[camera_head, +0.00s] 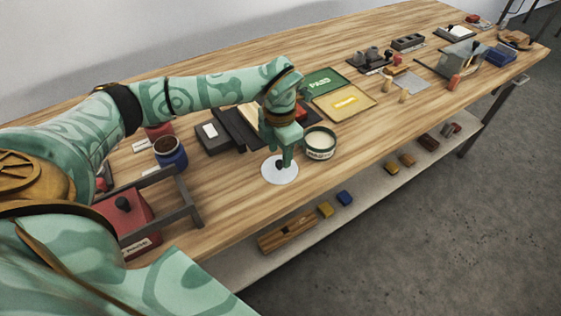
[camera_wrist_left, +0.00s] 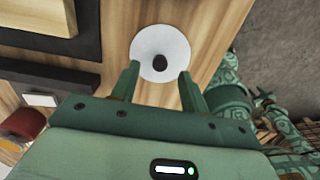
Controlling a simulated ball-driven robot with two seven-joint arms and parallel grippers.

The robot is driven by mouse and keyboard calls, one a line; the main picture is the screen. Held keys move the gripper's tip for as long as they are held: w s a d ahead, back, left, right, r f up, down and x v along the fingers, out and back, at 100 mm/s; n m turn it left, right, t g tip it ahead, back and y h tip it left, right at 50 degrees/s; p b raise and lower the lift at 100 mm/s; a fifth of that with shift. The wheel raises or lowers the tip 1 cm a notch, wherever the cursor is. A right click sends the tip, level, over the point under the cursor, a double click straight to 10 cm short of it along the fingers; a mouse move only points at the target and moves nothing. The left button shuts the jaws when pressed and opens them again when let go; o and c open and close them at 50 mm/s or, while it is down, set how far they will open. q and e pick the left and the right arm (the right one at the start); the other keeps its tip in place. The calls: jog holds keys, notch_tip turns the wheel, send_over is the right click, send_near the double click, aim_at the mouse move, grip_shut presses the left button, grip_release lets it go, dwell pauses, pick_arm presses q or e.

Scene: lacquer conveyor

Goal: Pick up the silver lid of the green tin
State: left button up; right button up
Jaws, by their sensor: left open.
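The silver lid (camera_head: 275,178) is a pale round disc with a dark knob, lying flat on the wooden table near its front edge. The green tin (camera_head: 320,150) stands just behind it to the right, uncovered, with a whitish inside. My left gripper (camera_head: 284,161) is open and points down over the lid, partly hiding the knob. In the left wrist view the lid (camera_wrist_left: 160,38) lies beyond my fingertips, with its dark knob (camera_wrist_left: 159,63) between the lines of the two fingers. I cannot tell whether the fingers touch it.
Dark flat blocks (camera_head: 213,140) lie left of the gripper, with a green card (camera_head: 322,82) and a yellow tray (camera_head: 345,102) behind. A blue jar (camera_head: 171,154) and a red box (camera_head: 124,222) stand to the left. The table's front edge is close to the lid.

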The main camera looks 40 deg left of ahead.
aim_at(280, 166)
pick_arm(q)
notch_tip(280, 166, down, 2)
jog(key=shift+f, duration=0.5)
pick_arm(e)
jog(key=shift+a+f, duration=0.4)
jog(key=shift+f, duration=0.05)
pick_arm(q)
jog(key=shift+r, duration=0.1)
grip_shut()
pick_arm(e)
jog(key=shift+d, duration=0.2)
jog(key=shift+d, duration=0.1)
